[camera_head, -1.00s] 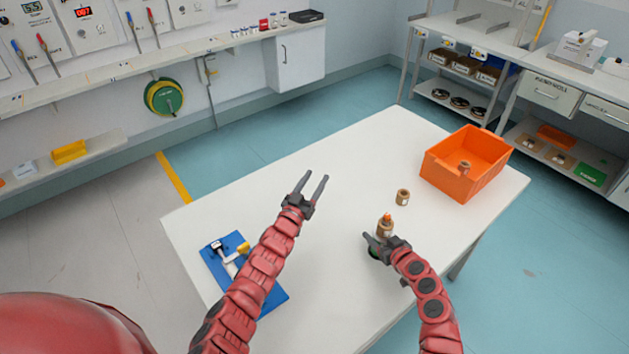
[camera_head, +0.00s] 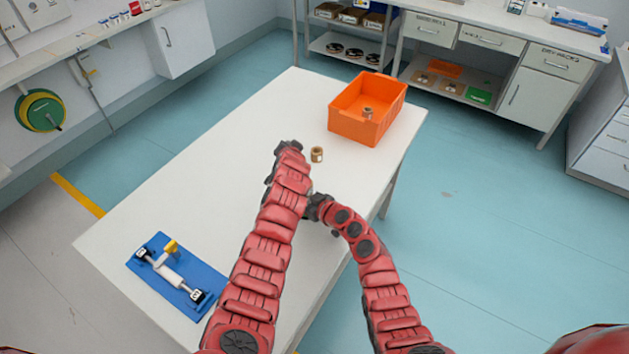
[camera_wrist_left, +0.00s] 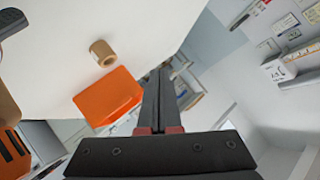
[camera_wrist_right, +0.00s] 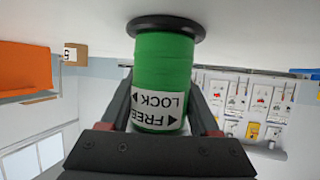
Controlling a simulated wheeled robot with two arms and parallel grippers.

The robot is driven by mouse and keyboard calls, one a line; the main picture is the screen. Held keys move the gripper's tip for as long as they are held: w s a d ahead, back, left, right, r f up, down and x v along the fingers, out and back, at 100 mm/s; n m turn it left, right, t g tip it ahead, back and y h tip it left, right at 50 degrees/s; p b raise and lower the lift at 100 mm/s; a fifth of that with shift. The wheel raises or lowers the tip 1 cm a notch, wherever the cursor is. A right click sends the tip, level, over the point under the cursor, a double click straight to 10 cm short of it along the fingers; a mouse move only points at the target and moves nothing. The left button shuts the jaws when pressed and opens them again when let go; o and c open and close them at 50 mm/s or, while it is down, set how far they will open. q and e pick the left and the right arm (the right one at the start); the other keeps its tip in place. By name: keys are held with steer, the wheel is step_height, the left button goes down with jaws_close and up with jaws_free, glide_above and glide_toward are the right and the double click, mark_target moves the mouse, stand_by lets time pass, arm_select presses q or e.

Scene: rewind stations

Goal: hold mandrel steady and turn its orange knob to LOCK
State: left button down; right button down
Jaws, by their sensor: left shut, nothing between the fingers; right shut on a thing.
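The mandrel's green body (camera_wrist_right: 162,70) fills the middle of the right wrist view, with FREE and LOCK on a white label (camera_wrist_right: 155,108) and a black disc at its end. My right gripper (camera_wrist_right: 162,110) is shut on this body; in the head view the right gripper (camera_head: 316,206) is partly behind my left arm. The mandrel is hidden in the head view, and its orange knob shows in no current view. My left gripper (camera_head: 283,148) is over the table; its fingers (camera_wrist_left: 162,88) are shut and empty in the left wrist view.
A loose brown core (camera_head: 317,154) stands on the white table (camera_head: 215,150). Beyond it is an orange bin (camera_head: 345,123) with another core (camera_head: 367,112) inside. A blue board (camera_head: 150,264) with a white and yellow fixture lies at the left. The table's far left is clear.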

arm_select(q)
steer(key=s+d+r+m+g+y, duration=0.1)
steer(key=s+d+r+g+y, duration=0.2)
steer(key=s+d, duration=0.5)
steer(key=s+d+r+m+g+y, duration=0.15)
steer(key=s+d+y, duration=0.3)
steer(key=s, duration=0.85)
steer(key=w+x, duration=0.1)
steer(key=x, duration=0.8)
steer(key=shift+t, duration=0.35)
steer(key=shift+w+r, duration=0.1)
steer(key=shift+r, duration=0.05)
